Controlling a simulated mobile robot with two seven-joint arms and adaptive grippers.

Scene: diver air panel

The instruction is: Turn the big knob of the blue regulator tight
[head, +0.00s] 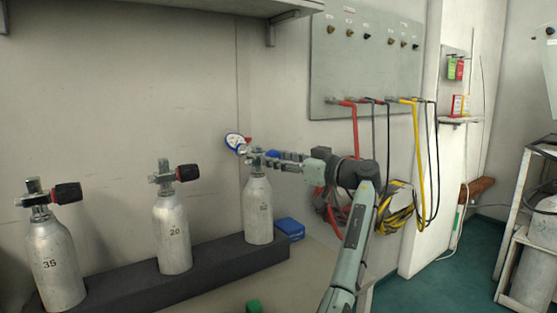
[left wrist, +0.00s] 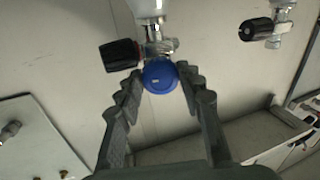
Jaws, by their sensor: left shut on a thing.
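The blue regulator sits on the valve of the right-hand cylinder (head: 257,212). Its round gauge with a blue rim (head: 234,141) shows at the left of the valve in the head view. Its big blue knob (left wrist: 160,78) faces the camera in the left wrist view, and a bit of blue shows by the fingers in the head view. My left gripper (head: 278,157) reaches in from the right at valve height. Its ridged fingers (left wrist: 160,84) are shut on the blue knob, one on each side. My right gripper is in neither view.
Cylinders marked 20 (head: 172,235) and 35 (head: 56,262) stand to the left in a dark rack (head: 215,262). A black valve knob (left wrist: 120,54) is close beside the blue knob. A blue box (head: 290,228) lies behind the rack. Hoses hang from the wall panel (head: 365,60).

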